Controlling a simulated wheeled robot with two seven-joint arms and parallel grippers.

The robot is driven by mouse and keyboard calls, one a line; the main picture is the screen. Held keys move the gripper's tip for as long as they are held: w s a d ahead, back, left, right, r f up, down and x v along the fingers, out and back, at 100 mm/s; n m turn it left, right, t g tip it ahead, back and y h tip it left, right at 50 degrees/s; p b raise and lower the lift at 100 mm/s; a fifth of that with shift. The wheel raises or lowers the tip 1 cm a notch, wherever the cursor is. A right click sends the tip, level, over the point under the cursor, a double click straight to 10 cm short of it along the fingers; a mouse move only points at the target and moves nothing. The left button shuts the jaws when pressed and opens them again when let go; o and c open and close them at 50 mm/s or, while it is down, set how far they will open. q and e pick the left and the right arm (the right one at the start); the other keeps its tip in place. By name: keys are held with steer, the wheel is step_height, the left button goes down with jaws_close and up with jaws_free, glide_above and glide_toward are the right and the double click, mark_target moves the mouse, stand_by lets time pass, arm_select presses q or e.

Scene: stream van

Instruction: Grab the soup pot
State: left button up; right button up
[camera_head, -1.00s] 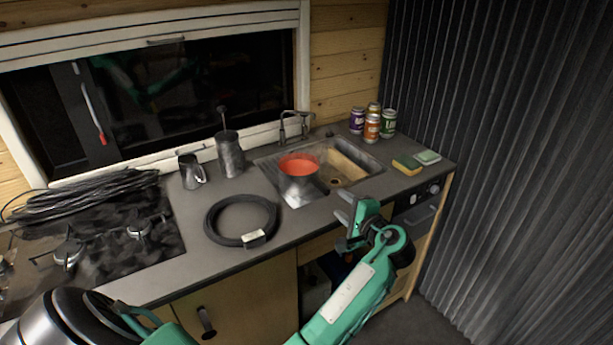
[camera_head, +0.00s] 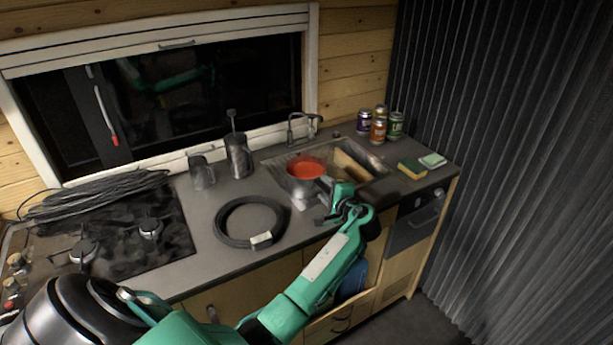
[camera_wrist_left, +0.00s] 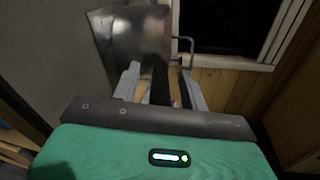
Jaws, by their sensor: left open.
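The soup pot (camera_head: 302,186), a metal pot with a red top surface, stands at the left part of the sink (camera_head: 271,166) in the head view. My left gripper (camera_head: 323,200) is open just in front and to the right of the pot, close to its side. I cannot tell whether it touches the pot. In the left wrist view, the two fingers (camera_wrist_left: 160,82) stand apart, pointing towards a grey metal surface and the tap; I cannot tell if that metal is pot or sink. The right gripper is not in view.
A tap (camera_head: 304,126) stands behind the sink. Several cans (camera_head: 378,130), a sponge (camera_head: 412,168) and a pale block (camera_head: 433,160) are to the right. A dark coiled hose (camera_head: 249,221), a mug (camera_head: 201,173) and a tall canister (camera_head: 238,157) are on the counter to the left.

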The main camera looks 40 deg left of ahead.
arm_select(q)
jaws_close()
steer(key=shift+r, duration=0.1)
stand_by(0.3)
